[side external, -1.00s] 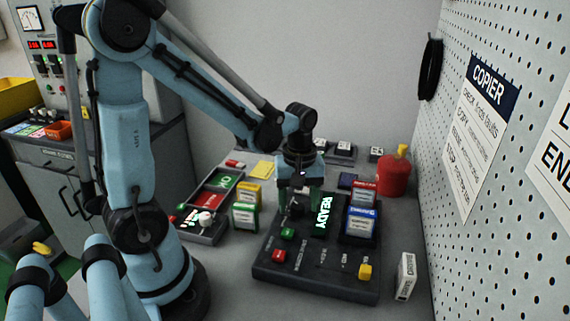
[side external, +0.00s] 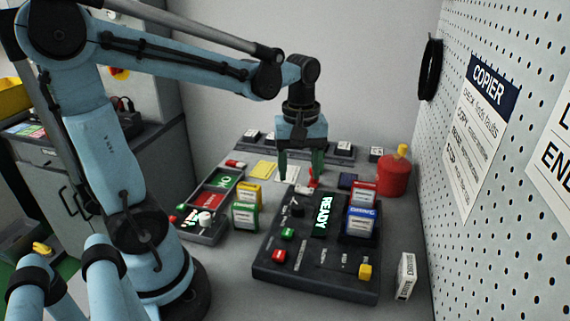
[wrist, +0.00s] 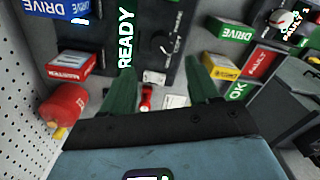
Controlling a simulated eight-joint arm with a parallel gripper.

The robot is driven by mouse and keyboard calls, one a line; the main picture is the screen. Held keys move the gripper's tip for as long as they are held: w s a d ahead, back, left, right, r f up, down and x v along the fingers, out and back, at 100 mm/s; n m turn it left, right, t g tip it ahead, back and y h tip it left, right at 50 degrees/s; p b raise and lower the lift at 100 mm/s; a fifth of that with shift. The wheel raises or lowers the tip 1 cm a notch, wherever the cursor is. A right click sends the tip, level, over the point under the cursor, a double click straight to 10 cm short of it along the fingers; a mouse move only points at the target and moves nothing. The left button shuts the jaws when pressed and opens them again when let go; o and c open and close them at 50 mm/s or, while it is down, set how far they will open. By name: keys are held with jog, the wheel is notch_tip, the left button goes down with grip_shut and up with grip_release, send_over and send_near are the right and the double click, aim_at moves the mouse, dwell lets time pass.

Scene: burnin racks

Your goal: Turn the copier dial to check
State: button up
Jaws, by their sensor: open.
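The copier (side external: 315,275) is a dark sloped panel on the bench with a lit green READY display (side external: 322,215). Its black dial (side external: 297,210) sits left of the display, with small markings around it; it also shows in the wrist view (wrist: 160,42). I cannot read which marking the dial points to. My gripper (side external: 300,181) is open and empty, with green fingers pointing down behind the copier's back edge, apart from the dial. In the wrist view, the fingers (wrist: 162,72) stand apart, with the dial beyond them.
Red and blue cartridges (side external: 361,220) stand right of the display. Yellow and green boxes (side external: 246,206) and a tray (side external: 215,235) lie left. A red can (side external: 394,177) stands by the pegboard (side external: 510,190). A small red object (wrist: 146,97) lies below the fingers.

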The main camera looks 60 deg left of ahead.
jog(key=shift+r, duration=1.65)
jog(key=s+d+f+m+t, duration=0.2)
jog(key=d+m+t, duration=0.3)
jog(key=m, duration=0.8)
jog(key=shift+d+f+t, duration=0.4)
jog(key=shift+t, duration=0.7)
